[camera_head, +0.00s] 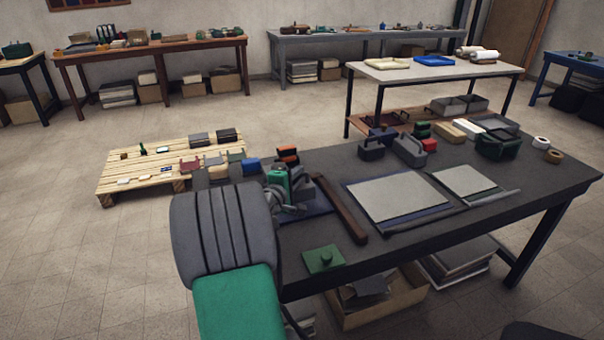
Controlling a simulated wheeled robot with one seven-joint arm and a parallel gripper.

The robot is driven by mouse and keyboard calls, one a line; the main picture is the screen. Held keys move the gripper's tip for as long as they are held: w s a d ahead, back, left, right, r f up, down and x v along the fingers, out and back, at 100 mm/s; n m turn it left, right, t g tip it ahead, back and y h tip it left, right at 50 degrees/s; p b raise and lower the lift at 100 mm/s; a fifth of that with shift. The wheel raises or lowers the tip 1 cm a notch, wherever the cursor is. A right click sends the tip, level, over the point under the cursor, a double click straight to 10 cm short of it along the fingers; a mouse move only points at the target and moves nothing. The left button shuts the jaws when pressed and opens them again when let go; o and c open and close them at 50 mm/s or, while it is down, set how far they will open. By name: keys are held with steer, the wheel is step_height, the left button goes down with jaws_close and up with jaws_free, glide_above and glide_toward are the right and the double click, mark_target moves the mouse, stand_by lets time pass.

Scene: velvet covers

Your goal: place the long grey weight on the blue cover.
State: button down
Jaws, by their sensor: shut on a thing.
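My gripper (284,192) is at the left end of the dark worktable, partly hidden behind my own arm. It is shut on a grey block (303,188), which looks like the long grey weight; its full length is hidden. Dark blue cloth (318,206) shows just below and right of the gripper. I cannot tell whether the block touches it. Another blue cover edge (432,212) shows from under a pale grey board (395,197) at mid-table. Two other grey weights with handles, one bluish (376,146) and one lighter (410,151), stand at the table's back edge.
A dark brown bar (341,209) lies right of the gripper. A green plate with a knob (324,259) sits at the front left. A second pale board (464,183), a long thin grey bar (452,212) and a dark green-grey case (498,145) are farther right. The table's right front is clear.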

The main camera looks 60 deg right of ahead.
steer(key=shift+w+d+f, duration=0.25)
steer(key=shift+w+d, duration=0.05)
steer(key=shift+w, duration=0.05)
steer(key=shift+f, duration=1.45)
steer(key=shift+b, duration=0.3)
steer(key=c, duration=1.9)
jaws_free()
steer(key=shift+f, duration=0.4)
steer(key=o, duration=0.4)
steer(key=shift+a, duration=0.1)
steer(key=shift+o, duration=0.2)
steer(key=shift+r, duration=0.2)
steer(key=shift+a, duration=0.35)
steer(key=a+r, duration=0.1)
steer(key=a, duration=1)
steer(key=shift+s+r, duration=0.3)
